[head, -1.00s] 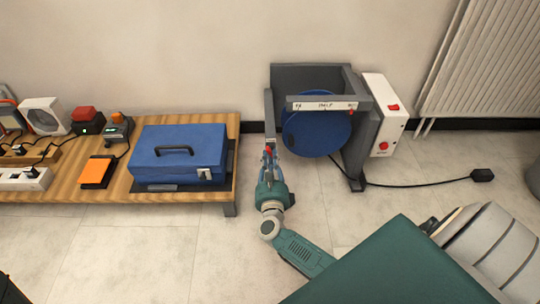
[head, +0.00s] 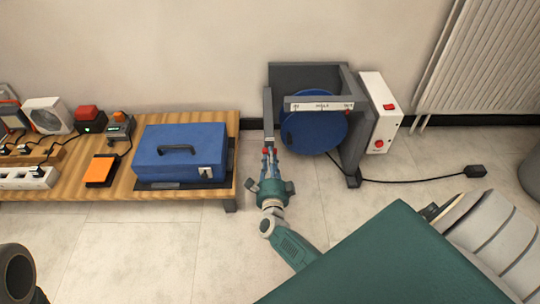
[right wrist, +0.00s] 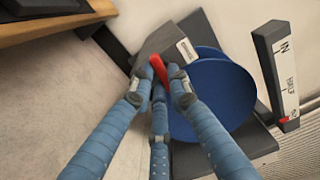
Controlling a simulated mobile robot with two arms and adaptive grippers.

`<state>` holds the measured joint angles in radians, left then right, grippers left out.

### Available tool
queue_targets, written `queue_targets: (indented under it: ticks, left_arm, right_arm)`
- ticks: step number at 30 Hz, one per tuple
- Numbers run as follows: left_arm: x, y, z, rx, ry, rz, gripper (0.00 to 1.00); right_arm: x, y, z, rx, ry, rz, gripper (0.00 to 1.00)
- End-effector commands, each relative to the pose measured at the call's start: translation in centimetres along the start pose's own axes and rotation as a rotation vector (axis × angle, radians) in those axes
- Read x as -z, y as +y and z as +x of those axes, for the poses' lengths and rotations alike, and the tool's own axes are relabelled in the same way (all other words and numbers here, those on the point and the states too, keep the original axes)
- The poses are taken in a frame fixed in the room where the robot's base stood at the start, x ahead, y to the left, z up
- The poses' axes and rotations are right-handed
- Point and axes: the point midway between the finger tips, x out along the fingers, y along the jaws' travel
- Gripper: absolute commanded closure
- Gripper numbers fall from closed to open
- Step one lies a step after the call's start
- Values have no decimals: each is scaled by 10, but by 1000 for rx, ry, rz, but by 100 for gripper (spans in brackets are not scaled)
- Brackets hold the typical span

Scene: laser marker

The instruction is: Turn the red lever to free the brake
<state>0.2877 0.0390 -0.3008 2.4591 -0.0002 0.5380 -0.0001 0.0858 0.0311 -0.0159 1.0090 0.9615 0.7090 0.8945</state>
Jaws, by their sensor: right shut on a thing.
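The red lever (right wrist: 158,68) shows between my fingertips in the right wrist view, at the grey stand's near left post. My right gripper (right wrist: 160,82) is shut on it, with blue fingers around it; they hide part of the lever. In the head view my right gripper (head: 269,153) reaches up to the left side of the stand. The brake stand (head: 268,105) is a grey frame around a blue disc (head: 315,128). A white scale plate (head: 320,106) crosses its front, its lettering too small to read surely. My left gripper is not in view.
A white box (head: 378,125) with red buttons is on the stand's right, its black cable running along the floor to a small block (head: 475,171). A low wooden table (head: 110,195) with a blue case (head: 180,152) stands close on the left. Floor is clear in front.

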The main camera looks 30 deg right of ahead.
Motion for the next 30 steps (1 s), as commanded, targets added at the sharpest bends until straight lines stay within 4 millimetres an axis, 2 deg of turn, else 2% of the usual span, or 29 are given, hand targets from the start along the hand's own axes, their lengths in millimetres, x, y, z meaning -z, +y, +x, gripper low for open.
queue_targets:
  ticks: [9,25,26,27,28,30]
  left_arm:
    - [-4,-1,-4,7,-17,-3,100]
    - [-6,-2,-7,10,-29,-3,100]
    - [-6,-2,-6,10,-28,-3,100]
    - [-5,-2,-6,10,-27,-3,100]
    - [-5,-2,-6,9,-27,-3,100]
    - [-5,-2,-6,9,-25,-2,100]
  right_arm:
    - [-1,1,-1,-4,-2,-110,100]
    - [-1,2,-1,-4,-3,-131,100]
    - [-1,2,-1,-4,-3,-131,78]
    - [-1,1,-1,-3,-3,-130,70]
    - [-1,1,-1,-3,-3,-130,65]
    - [0,1,-1,-3,-2,-130,65]
